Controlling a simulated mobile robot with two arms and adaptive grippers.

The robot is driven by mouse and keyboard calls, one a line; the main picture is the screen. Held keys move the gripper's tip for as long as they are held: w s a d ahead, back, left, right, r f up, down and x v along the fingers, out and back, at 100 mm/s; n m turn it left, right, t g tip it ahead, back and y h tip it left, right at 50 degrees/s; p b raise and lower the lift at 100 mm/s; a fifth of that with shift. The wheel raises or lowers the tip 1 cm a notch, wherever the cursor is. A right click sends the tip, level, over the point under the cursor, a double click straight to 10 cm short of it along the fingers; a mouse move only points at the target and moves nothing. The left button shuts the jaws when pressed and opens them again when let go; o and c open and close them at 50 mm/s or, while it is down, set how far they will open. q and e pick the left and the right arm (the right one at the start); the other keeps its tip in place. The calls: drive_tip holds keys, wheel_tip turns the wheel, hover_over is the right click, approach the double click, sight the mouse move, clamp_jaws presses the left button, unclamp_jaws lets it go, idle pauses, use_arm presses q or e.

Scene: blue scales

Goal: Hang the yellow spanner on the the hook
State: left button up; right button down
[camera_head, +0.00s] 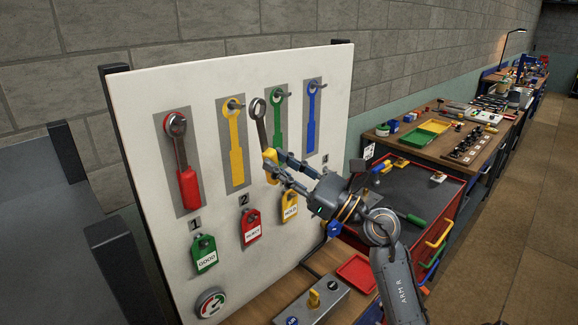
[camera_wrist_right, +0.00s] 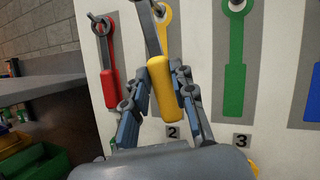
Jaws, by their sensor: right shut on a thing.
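The yellow spanner (camera_head: 270,160) has a yellow handle and a metal shaft with a ring head. My right gripper (camera_head: 273,168) is shut on its handle, holding it roughly upright with the ring up, in front of the white board. In the head view the spanner shows between the yellow and green outlines. The hook (camera_head: 235,104) sits at the top of the yellow spanner outline (camera_head: 236,150), left of the ring. In the right wrist view the yellow handle (camera_wrist_right: 172,85) is between the fingers, over the yellow outline, and the ring is cut off. My left gripper is out of view.
A red spanner (camera_head: 188,185) hangs at the left of the white board (camera_head: 150,110). Green (camera_head: 281,125) and blue (camera_head: 312,120) outlines with hooks are to the right. Green, red and yellow tags (camera_head: 204,255) hang below. A tool cart (camera_head: 420,185) and workbench stand right.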

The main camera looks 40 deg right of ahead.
drive_tip(key=shift+w+a, duration=0.1)
drive_tip(key=shift+w, duration=1.15)
drive_tip(key=shift+w+a+f+p, duration=0.15)
drive_tip(key=shift+w+p, duration=0.25)
drive_tip(key=shift+w, duration=1.05)
drive_tip(key=shift+w+f+b, duration=0.1)
drive_tip(key=shift+f+b, duration=0.2)
drive_tip(key=shift+b, duration=0.1)
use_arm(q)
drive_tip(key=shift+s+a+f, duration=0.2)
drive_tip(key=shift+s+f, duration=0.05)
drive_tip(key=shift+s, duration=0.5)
use_arm(e)
drive_tip(key=shift+w, duration=0.15)
drive_tip(key=shift+f, duration=0.1)
drive_tip(key=c, duration=1)
unclamp_jaws()
drive_tip(key=shift+c, duration=0.2)
